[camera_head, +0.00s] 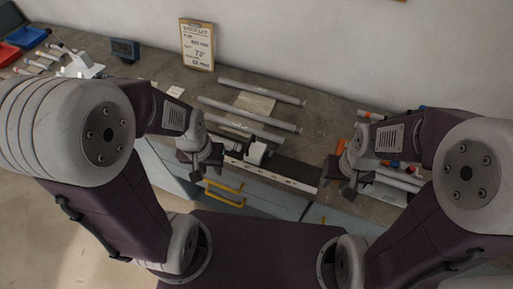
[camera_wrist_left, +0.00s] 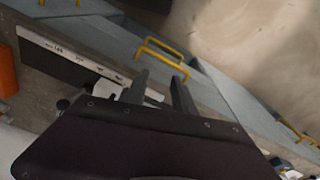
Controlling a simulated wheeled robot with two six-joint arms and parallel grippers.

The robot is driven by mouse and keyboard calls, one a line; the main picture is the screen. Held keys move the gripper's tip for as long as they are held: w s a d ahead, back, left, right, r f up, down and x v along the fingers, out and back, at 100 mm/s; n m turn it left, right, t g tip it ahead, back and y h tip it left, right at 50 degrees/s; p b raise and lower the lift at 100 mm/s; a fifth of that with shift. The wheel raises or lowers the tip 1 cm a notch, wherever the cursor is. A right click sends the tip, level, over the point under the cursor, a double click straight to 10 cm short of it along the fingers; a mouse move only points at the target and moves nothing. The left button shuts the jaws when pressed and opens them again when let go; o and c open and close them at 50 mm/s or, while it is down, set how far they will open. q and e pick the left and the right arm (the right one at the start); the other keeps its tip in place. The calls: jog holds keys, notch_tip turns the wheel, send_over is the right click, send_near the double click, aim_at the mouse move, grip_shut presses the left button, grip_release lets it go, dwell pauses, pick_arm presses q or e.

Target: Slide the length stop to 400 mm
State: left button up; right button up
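The length stop (camera_head: 256,153) is a pale block on the dark jig rail (camera_head: 290,172), which has a white scale strip along its front edge. In the left wrist view the scale strip (camera_wrist_left: 70,52) runs diagonally, and a pale block (camera_wrist_left: 107,88) shows behind my gripper's fingers. My left gripper (camera_head: 203,164) is beside the rail's left part, left of the stop. Its two fingers stand apart in the left wrist view (camera_wrist_left: 160,88), with nothing visibly held. My right gripper (camera_head: 348,178) is right of the rail's right end, apparently open and empty.
Several grey tubes (camera_head: 262,91) lie on the bench behind the rail. A clipboard (camera_head: 197,46) showing 400 mm leans on the wall. Yellow drawer handles (camera_head: 224,194) stick out below the bench front. Red and blue bins (camera_head: 26,37) stand at far left; orange-marked parts lie at right.

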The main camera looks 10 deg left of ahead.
dwell(0.3)
pick_arm(q)
notch_tip(320, 180, up, 7)
jog(key=m+g+h+p, duration=0.2)
jog(key=m+p, duration=0.1)
jog(key=p, duration=0.7)
send_over(250, 140)
jog(key=a, duration=0.2)
jog(key=x, duration=0.2)
jog(key=p+x, duration=0.1)
jog(key=x, duration=0.2)
jog(key=w+p+x, duration=0.1)
jog(key=x, duration=0.1)
jog(key=shift+d+f, duration=0.1)
jog(key=shift+f, duration=0.5)
jog(key=shift+s+f, duration=0.15)
jog(key=shift+s, duration=0.05)
grip_shut()
